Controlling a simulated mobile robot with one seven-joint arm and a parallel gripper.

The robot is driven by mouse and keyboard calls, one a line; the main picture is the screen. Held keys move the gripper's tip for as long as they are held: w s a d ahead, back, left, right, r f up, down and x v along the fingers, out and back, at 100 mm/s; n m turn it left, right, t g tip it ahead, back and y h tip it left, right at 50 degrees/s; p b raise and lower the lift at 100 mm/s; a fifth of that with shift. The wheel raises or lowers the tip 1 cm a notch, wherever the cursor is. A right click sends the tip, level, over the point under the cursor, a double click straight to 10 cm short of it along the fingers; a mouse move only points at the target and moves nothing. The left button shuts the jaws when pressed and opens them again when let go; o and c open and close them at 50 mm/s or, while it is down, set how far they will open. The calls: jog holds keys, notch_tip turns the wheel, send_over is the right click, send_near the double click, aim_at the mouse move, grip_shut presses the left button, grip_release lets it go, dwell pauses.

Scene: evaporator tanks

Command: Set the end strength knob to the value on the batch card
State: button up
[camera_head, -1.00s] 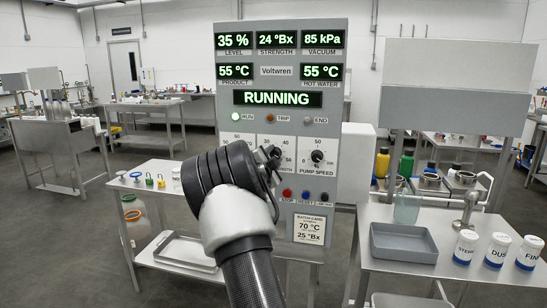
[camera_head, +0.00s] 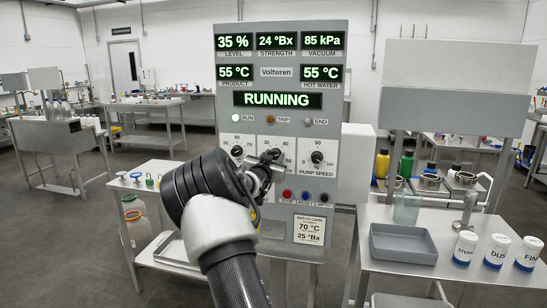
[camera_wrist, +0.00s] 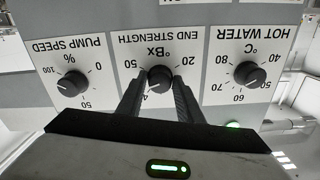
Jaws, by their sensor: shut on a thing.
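The end strength knob (camera_wrist: 159,79) is a dark round knob in the middle of the wrist view, which shows the panel upside down. Its scale has 20, 40 and 50 °Bx marks, and the fingers partly cover it. My gripper (camera_wrist: 159,88) is shut on the knob, one finger on each side. I cannot read its pointer clearly. In the head view my gripper (camera_head: 268,165) reaches the panel (camera_head: 228,110) at the middle dial. The batch card (camera_head: 309,230) reads 70 °C and 25 °Bx. The strength display (camera_head: 276,41) reads 24 °Bx.
The hot water knob (camera_wrist: 251,75) and pump speed knob (camera_wrist: 72,82) flank the held knob closely. Stop and reset buttons (camera_head: 288,195) sit below the dials. The status display (camera_head: 277,99) reads RUNNING. A grey tray (camera_head: 403,243) and labelled tubs stand on the right table.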

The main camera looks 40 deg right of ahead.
jog(key=n, duration=1.2)
jog(key=shift+f, duration=0.15)
jog(key=n+b, duration=0.2)
jog(key=n, duration=0.1)
jog(key=shift+n, duration=0.3)
jog(key=n+b, duration=0.7)
jog(key=n, duration=0.7)
jog(key=shift+n, duration=0.3)
